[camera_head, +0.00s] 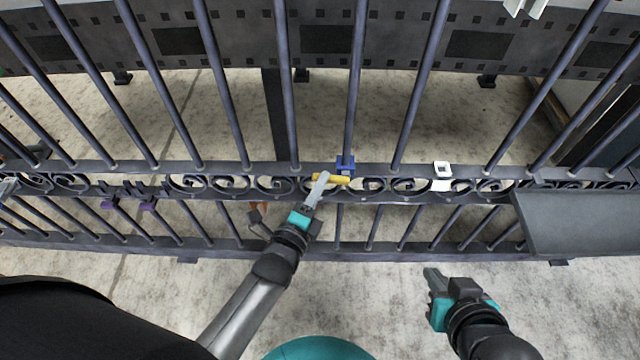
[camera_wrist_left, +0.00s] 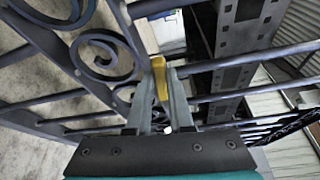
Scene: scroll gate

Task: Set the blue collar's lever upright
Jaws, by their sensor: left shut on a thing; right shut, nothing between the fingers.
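The blue collar (camera_head: 345,163) sits on a vertical bar at the gate's scrollwork rail. Its yellow lever (camera_head: 338,180) lies roughly level across the picture, just below the collar. My left gripper (camera_head: 322,178) is shut on the lever towards its left end. In the left wrist view the yellow lever (camera_wrist_left: 160,78) stands between the fingertips, with the scrollwork beside it; the fingers hide part of it. I cannot pick out the blue collar there. My right gripper (camera_head: 432,275) is shut and empty, apart from the gate in front of the lower rail.
A white collar (camera_head: 442,169) sits on the rail to the right. A dark grey shelf (camera_head: 580,222) juts out at right. Gate bars stand close around the lever. The concrete floor in front is clear.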

